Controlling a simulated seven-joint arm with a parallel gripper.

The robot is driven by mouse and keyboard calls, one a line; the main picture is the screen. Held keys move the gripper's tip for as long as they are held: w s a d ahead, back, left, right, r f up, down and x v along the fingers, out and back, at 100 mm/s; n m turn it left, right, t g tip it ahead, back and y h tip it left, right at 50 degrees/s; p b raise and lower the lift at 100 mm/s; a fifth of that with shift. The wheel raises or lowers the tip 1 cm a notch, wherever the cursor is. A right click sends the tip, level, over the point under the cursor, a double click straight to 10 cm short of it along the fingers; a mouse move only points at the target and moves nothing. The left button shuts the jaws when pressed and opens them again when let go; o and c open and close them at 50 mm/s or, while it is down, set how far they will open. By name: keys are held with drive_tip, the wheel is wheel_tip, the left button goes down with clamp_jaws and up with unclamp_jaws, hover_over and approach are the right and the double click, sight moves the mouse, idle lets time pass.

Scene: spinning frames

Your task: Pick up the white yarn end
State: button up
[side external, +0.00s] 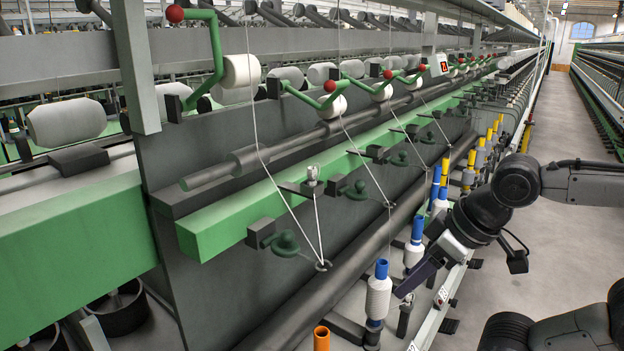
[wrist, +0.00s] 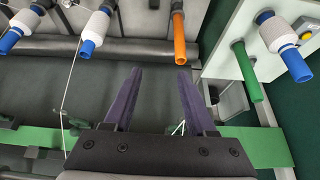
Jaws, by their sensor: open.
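A thin white yarn (side external: 287,203) in the side view runs down to a small dark guide. A second white strand (side external: 318,225) rises from that guide to a grey clamp-like part (side external: 312,183). I cannot tell for certain which tip is the loose yarn end. In the wrist view, a short white yarn piece (wrist: 178,128) shows beside the right finger's base, partly hidden by my gripper. My gripper (wrist: 160,75) is open, its two purple fingers apart with nothing between them. In the side view, my gripper (side external: 405,287) is right of the yarn, beside the blue-topped bobbins, clear of the yarn.
An orange spindle without yarn (side external: 321,339) stands near a blue-topped white bobbin (side external: 378,292). More bobbins line the machine's front. A dark roller (side external: 345,265) and green rail (side external: 260,205) run along the machine. The aisle (side external: 540,215) at right is open floor.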

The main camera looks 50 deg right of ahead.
wheel_tip(320, 180, up, 20)
drive_tip(key=m+g+h, duration=0.4)
drive_tip(key=m, duration=1)
hover_over(312, 168)
drive_tip(key=a, duration=0.3)
drive_tip(key=shift+s+x, duration=0.15)
drive_tip(key=shift+x, duration=1.1)
drive_tip(key=shift+s+x, duration=0.2)
drive_tip(key=shift+x, duration=1)
drive_tip(key=shift+s+x, duration=0.15)
drive_tip(key=shift+x, duration=1.1)
clamp_jaws()
